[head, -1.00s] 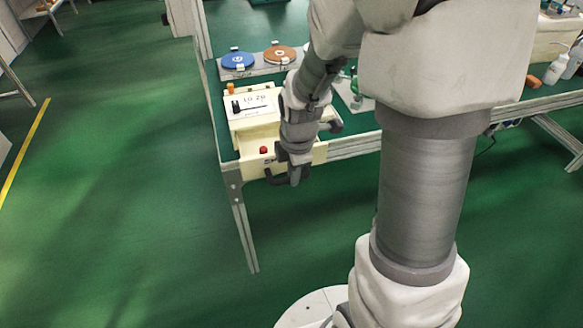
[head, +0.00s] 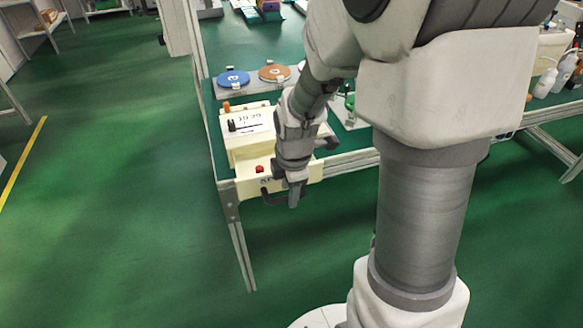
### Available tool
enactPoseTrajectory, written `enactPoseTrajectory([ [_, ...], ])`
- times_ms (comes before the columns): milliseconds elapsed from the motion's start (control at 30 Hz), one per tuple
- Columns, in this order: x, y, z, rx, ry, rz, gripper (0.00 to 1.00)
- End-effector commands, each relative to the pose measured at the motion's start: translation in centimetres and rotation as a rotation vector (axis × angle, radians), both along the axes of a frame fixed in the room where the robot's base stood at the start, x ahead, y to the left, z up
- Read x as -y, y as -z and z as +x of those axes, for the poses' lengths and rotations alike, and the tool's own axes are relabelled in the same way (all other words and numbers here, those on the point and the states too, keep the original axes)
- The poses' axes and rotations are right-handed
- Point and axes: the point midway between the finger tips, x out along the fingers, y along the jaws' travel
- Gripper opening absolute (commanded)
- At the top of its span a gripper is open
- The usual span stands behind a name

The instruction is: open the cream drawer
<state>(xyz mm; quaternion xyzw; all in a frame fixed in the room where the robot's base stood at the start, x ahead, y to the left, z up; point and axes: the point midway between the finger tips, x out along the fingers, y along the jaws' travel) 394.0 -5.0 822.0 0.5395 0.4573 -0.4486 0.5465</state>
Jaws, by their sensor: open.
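The cream drawer (head: 247,187) sits at the front left corner of the green-topped bench, under a cream box. Its dark handle (head: 270,199) shows at the front, partly hidden by my gripper. My gripper (head: 294,199) points down in front of the drawer's face, at the right end of the handle. It is open. I cannot tell whether its fingers stand around the handle or touch it. My arm hides part of the drawer's right side.
Blue (head: 233,78) and orange (head: 274,73) discs lie behind. A bench leg (head: 241,250) stands below the corner. The green floor to the left is clear.

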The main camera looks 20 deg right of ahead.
Motion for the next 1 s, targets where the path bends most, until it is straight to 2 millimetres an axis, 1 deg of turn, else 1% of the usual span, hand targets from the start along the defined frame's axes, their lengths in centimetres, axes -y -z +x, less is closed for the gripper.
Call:
enactPoseTrajectory([
  [33, 0.0, -1.1, -0.1, 0.004, 0.0, 0.0, 0.5],
  [167, 0.0, -3.9, -0.5, 0.007, 0.0, -0.001, 0.5],
  [400, 0.1, -9.8, -1.6, 0.006, 0.0, -0.001, 0.5],
  [600, 0.1, -13.9, -2.4, 0.005, 0.0, -0.001, 0.5],
  [700, 0.1, -15.1, -2.7, 0.003, 0.0, -0.001, 0.5],
  [800, 0.0, -15.9, -2.9, 0.001, 0.0, 0.0, 0.5],
  [1000, 0.1, -16.3, -3.0, 0.0, 0.0, 0.0, 0.5],
])
